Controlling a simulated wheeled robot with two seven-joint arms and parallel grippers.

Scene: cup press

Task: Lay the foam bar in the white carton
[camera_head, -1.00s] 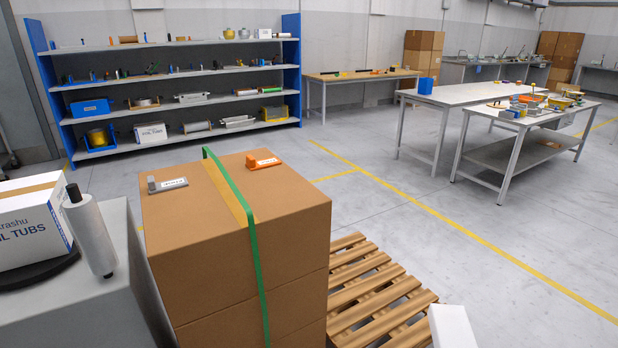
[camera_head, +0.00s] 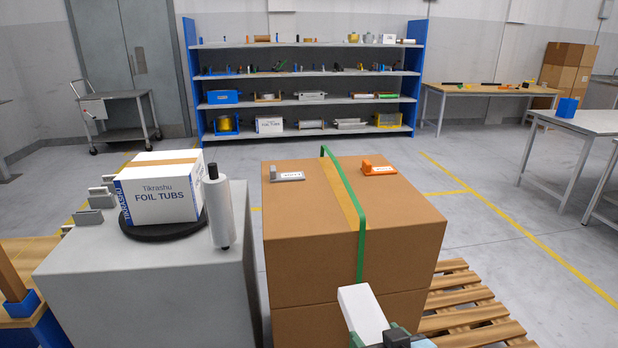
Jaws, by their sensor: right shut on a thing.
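A white block (camera_head: 362,314), which looks like the foam bar, is held out at the bottom of the view. My right gripper (camera_head: 384,338) is shut on its near end, mostly cut off by the frame's lower edge. The block is in front of the brown boxes. A white carton (camera_head: 160,205) printed "FOIL TUBS" sits on a black round plate (camera_head: 152,234) on a grey stand, left of the block and farther away. Its top looks closed with a tan tape strip. My left gripper is not in view.
A white roll with black ends (camera_head: 221,212) stands upright right of the carton. Stacked brown boxes (camera_head: 400,235) with a green strap stand on a wooden pallet (camera_head: 470,315). Two small tools lie on top. Shelves (camera_head: 300,92) are behind. Open floor lies to the right.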

